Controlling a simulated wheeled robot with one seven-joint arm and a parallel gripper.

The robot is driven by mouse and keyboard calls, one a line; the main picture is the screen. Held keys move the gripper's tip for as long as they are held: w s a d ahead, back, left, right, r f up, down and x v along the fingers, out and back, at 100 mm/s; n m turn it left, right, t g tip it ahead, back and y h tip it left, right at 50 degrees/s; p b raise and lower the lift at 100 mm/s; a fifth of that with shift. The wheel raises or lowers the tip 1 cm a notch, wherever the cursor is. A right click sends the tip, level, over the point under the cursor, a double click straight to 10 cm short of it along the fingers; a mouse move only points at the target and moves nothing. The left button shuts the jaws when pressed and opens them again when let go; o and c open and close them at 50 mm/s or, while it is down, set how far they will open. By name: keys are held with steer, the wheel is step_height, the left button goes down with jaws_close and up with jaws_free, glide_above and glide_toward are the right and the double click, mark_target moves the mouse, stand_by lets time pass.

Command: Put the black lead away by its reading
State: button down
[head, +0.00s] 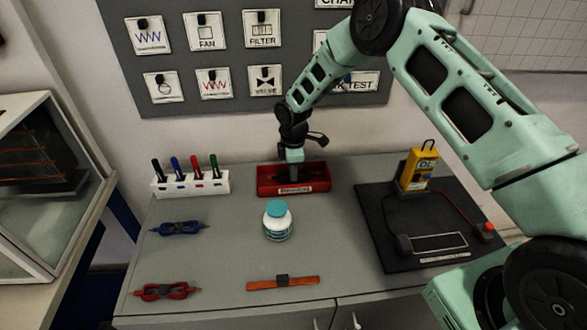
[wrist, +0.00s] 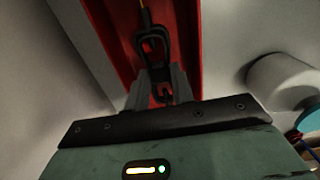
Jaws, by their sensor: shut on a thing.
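My gripper (head: 293,172) reaches down over the red tray (head: 318,178) at the back of the bench. In the wrist view my gripper (wrist: 158,88) is shut on the black lead (wrist: 152,45), whose dark looped clip and thin cord show against the red tray (wrist: 190,30). I cannot tell whether the lead touches the tray floor. In the head view the lead is mostly hidden by my gripper and the tray wall. The yellow meter (head: 419,170) stands on the black board at right; its display seems to read OL. The tray's white label is too small to read.
A white bottle with a teal cap (head: 278,220) stands in front of the tray. A white marker rack (head: 190,182) is left of it. The black board (head: 375,210) fills the right.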

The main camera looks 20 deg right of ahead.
steer(key=c, duration=0.6)
jaws_free()
steer(key=shift+c, duration=0.2)
steer(key=shift+r, duration=0.15)
steer(key=shift+r+p, duration=2.35)
steer(key=shift+r, duration=1.6)
